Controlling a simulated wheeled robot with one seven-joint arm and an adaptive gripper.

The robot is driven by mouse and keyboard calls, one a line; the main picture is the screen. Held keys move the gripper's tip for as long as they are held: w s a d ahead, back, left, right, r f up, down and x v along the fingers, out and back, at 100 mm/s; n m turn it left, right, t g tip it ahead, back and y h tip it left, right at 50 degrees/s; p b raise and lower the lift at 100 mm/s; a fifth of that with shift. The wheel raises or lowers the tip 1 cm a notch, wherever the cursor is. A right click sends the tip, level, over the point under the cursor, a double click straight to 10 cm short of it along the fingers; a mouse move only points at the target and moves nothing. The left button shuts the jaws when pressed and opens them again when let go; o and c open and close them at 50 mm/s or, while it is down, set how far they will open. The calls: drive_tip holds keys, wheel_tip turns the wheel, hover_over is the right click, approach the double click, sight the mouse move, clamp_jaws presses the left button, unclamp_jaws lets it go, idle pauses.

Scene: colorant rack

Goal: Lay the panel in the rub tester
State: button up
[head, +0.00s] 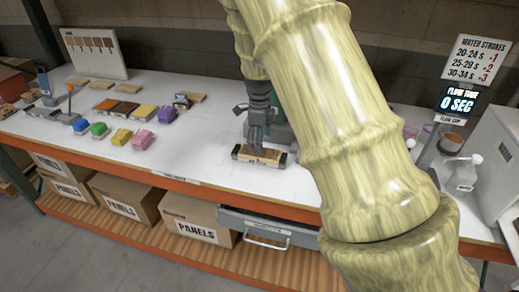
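My gripper (256,140) points straight down near the middle of the bench. Its fingertips are at a brown panel-like block (262,153) with light ends and a dark labelled front. I cannot tell whether the fingers touch it or grip it. A grey device with an orange-knobbed lever (70,104) stands at the left of the bench; I cannot tell whether it is the rub tester. A green machine (283,132) stands just behind my gripper, mostly hidden by my arm.
Several coloured blocks (121,136) and sample panels (126,108) lie on the left half of the white bench (190,150). A white bottle (464,174) and a display (460,103) stand at the right. Boxes (197,217) and a drawer (268,229) are below. My arm hides the right-middle bench.

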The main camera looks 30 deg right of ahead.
wheel_tip(320, 180, up, 8)
drive_tip(key=b, duration=0.1)
drive_tip(key=shift+f+b, duration=0.25)
drive_tip(key=shift+b, duration=0.1)
